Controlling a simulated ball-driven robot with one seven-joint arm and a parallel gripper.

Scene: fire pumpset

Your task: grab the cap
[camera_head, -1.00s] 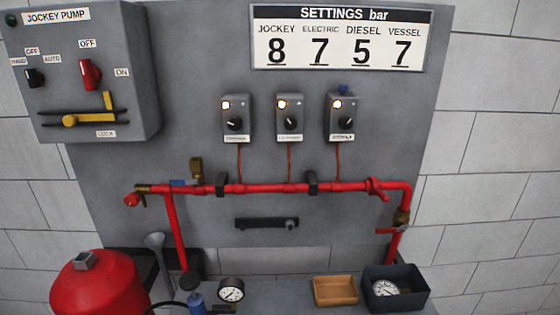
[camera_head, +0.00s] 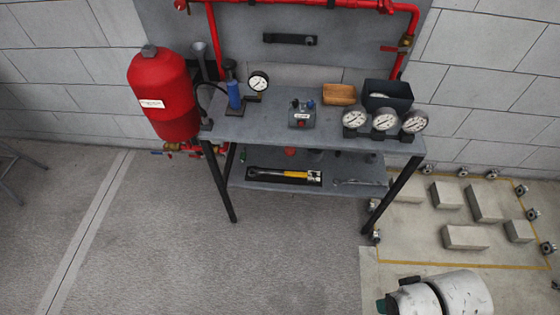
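A small grey cap-like piece (camera_head: 149,51) sits on top of the red vessel (camera_head: 163,90), which stands at the left end of the bench. It is the only cap-like thing I can pick out, and it is too small to tell its exact form. White rounded parts of my own arm show at the bottom right edge. My gripper's fingers do not show, and the arm parts are far from the vessel.
The grey bench (camera_head: 270,125) holds a blue pump (camera_head: 234,95), several gauges, a wooden tray (camera_head: 340,94) and a black bin (camera_head: 388,103). A yellow-handled tool (camera_head: 300,175) lies on the lower shelf. Concrete blocks (camera_head: 465,237) are at right. The front-left floor is clear.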

